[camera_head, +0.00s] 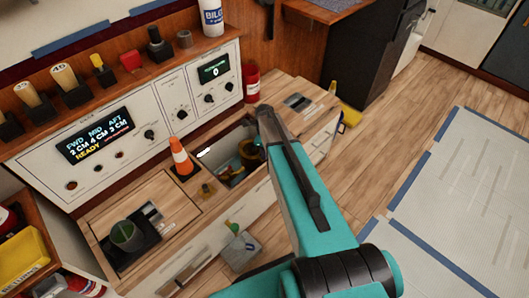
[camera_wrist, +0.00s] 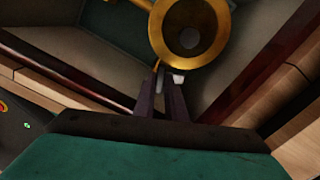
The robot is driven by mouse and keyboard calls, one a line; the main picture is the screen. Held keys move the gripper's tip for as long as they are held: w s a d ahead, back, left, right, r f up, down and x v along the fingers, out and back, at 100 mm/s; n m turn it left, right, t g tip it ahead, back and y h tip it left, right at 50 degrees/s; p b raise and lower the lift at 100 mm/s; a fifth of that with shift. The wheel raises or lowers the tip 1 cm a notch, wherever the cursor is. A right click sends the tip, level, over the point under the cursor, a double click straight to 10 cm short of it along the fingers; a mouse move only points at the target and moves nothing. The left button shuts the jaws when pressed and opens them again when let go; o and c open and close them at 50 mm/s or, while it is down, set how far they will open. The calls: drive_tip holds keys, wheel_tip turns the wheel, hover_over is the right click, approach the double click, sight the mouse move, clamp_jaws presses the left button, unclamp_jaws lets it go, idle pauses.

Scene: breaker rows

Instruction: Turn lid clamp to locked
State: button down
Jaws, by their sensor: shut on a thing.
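A brass round part with a dark hollow centre (camera_wrist: 208,22) and an arm reaching to the upper left fills the top of the wrist view. It sits inside an open compartment and also shows in the head view (camera_head: 247,152). I take it to be the lid clamp, but no marking confirms this. My gripper (camera_wrist: 168,84) reaches into the compartment, its two dark fingers close together at the brass part's near edge. It is shut on a small piece there; the contact is partly hidden. In the head view my arm hides most of the fingers.
The compartment walls (camera_wrist: 268,42) stand close on both sides of my gripper. An orange cone (camera_head: 181,157) stands left of the opening. A control panel (camera_head: 105,172) stands behind. The floor at right is open.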

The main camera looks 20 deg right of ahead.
drive_tip(key=n, duration=0.7)
drive_tip(key=shift+p, duration=0.4)
drive_tip(key=n, duration=0.6)
drive_tip(key=c, duration=1.8)
unclamp_jaws()
drive_tip(key=shift+r, duration=0.1)
wheel_tip(320, 180, up, 14)
drive_tip(key=shift+p, duration=0.3)
drive_tip(key=shift+s+f, duration=0.1)
drive_tip(key=shift+f, duration=0.1)
